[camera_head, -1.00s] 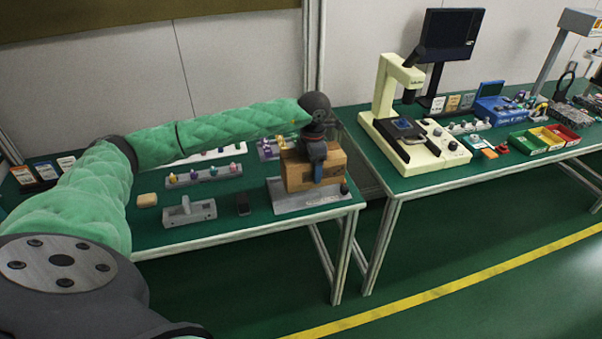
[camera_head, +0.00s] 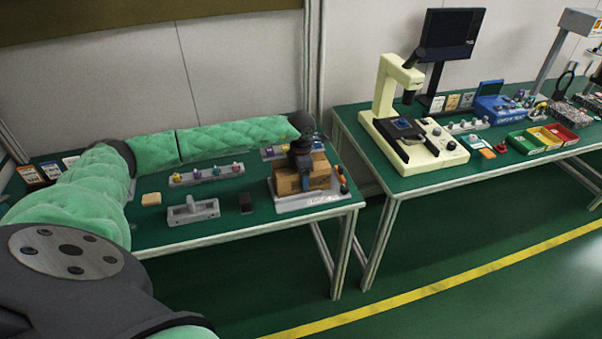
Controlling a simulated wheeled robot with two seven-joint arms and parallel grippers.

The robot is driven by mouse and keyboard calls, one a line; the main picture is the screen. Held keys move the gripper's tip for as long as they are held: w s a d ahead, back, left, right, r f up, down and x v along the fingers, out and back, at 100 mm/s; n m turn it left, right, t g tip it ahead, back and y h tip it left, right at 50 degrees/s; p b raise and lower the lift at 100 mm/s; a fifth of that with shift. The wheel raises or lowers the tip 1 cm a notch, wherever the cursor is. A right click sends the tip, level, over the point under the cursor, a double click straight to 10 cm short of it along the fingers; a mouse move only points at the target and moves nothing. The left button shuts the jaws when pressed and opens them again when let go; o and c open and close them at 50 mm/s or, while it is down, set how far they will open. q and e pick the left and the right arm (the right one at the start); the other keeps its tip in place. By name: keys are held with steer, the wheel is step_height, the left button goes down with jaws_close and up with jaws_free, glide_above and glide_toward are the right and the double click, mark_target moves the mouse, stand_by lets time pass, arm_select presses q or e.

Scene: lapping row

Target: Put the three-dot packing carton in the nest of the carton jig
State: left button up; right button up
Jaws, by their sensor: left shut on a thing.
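The packing carton (camera_head: 288,185) is a brown box at the right end of the near table. It sits low at the grey carton jig (camera_head: 312,202), within or just above its nest; I cannot tell whether it rests fully on the bottom. My left gripper (camera_head: 303,172) comes down over the carton from above and is shut on it. The gripper and wrist cover part of the carton's top and front. No dot marks are readable on the carton from here. My right gripper is not in view.
A cream microscope (camera_head: 410,140) stands on the right table. A gap separates the tables.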

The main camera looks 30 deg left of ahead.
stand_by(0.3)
arm_select(q)
steer(key=shift+f, duration=0.1)
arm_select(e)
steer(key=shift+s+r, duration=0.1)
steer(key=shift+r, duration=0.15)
arm_select(q)
steer(key=o, duration=1)
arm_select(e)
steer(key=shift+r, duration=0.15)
